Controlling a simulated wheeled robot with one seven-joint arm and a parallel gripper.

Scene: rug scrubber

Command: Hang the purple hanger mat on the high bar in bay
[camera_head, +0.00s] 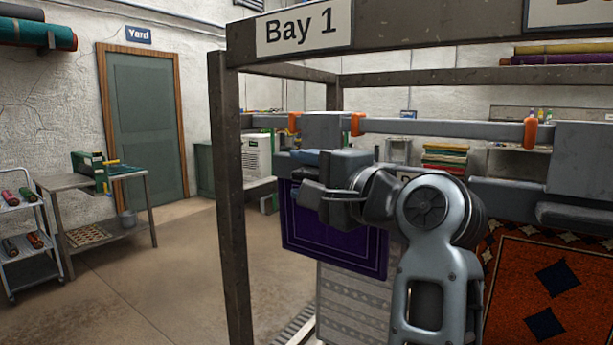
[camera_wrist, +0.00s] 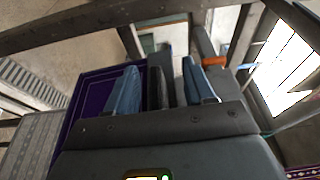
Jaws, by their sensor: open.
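The purple mat (camera_head: 332,238) with a pale border line hangs flat and upright inside Bay 1, below and behind my gripper (camera_head: 318,160). It also shows in the wrist view (camera_wrist: 92,98), left of the fingers. The high bar (camera_head: 440,127) is a grey rail with orange clips, running across the bay above my arm. My gripper is open. In the wrist view its blue fingers (camera_wrist: 160,85) stand apart, with a dark grey piece between them. My gripper hides the mat's top edge, so I cannot tell how its hanger meets the bar.
A dark bay post (camera_head: 232,190) stands close left of my gripper. A red patterned rug (camera_head: 548,290) hangs at the right.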

